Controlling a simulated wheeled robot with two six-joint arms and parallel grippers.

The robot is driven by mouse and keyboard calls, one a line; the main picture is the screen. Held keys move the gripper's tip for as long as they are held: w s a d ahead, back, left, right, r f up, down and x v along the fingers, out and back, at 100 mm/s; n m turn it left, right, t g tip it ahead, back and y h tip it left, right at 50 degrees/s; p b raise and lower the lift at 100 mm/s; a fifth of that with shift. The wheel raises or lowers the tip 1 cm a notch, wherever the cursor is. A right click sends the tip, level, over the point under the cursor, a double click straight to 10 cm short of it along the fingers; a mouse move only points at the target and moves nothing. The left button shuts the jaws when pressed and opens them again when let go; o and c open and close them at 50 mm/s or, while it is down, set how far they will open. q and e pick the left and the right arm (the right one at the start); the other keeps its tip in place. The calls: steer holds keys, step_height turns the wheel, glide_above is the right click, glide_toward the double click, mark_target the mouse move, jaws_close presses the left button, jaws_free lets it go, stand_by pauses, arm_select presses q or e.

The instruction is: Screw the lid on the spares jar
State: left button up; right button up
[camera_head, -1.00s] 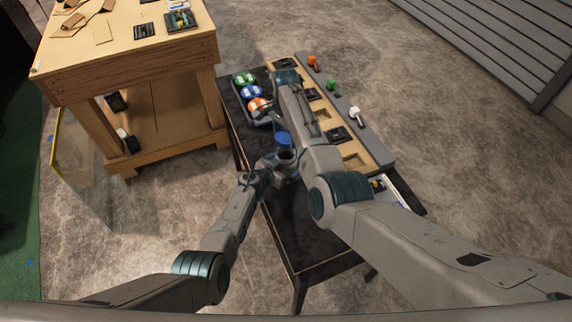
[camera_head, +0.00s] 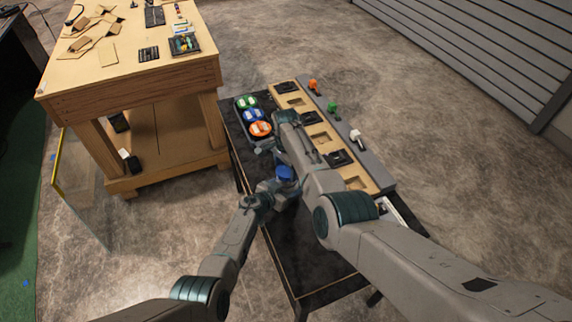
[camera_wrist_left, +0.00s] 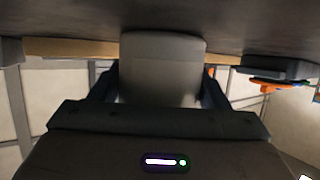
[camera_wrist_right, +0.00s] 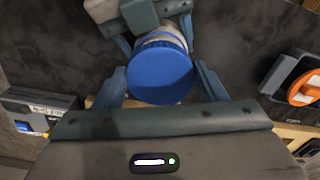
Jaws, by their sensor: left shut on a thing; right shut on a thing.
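The blue lid (camera_head: 285,173) is over the mouth of the spares jar; in the right wrist view the lid (camera_wrist_right: 160,75) covers the jar's top, and a pale strip of the jar (camera_wrist_right: 165,36) shows behind it. My right gripper (camera_wrist_right: 160,82) is shut on the lid from above. My left gripper (camera_wrist_left: 162,88) is shut on the grey jar body (camera_wrist_left: 162,68), low at the dark table. In the head view the right arm hides most of the jar. Whether the lid's thread has caught cannot be told.
A tray with green, blue and orange round items (camera_head: 259,129) sits at the table's far left. A wooden board with square pockets (camera_head: 319,137) and a grey strip with coloured switches (camera_head: 355,136) run along the right. The dark tabletop's near end (camera_head: 305,255) is clear.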

stand_by(0.4)
steer(key=shift+f, duration=0.85)
steer(key=shift+f, duration=0.5)
arm_select(q)
steer(key=c, duration=0.5)
arm_select(e)
steer(key=m, duration=0.6)
steer(key=shift+w+a, duration=0.1)
steer(key=shift+w, duration=0.1)
steer(key=o, duration=1)
steer(key=shift+c, duration=0.2)
